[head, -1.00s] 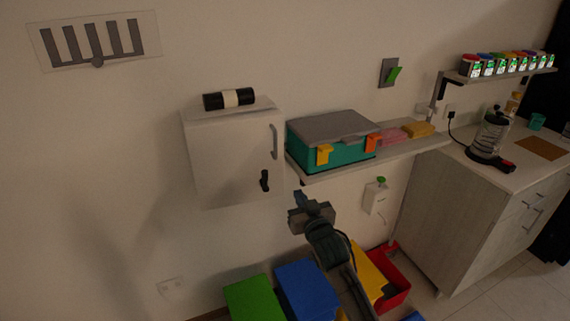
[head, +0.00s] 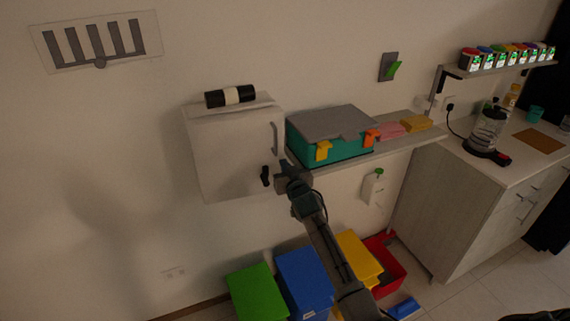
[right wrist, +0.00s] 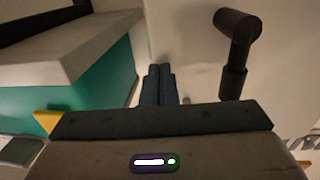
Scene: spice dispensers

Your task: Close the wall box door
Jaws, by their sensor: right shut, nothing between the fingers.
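The white wall box (head: 225,150) hangs on the wall left of the shelf. Its door looks flush with the box front in the head view, though I cannot tell whether it is fully shut. A grey bar handle (head: 275,140) is at the door's right side, and a black latch handle (head: 265,176) sits below it. My right gripper (head: 284,172) is just right of the black handle. In the right wrist view the fingers (right wrist: 158,84) are together and empty, with the black handle (right wrist: 237,50) to their right, apart from them. My left gripper is not in view.
A teal toolbox (head: 335,140) stands on the shelf (head: 405,142) close to the right of my gripper. Green (head: 257,292), blue (head: 304,280) and yellow (head: 357,258) bins stand below.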

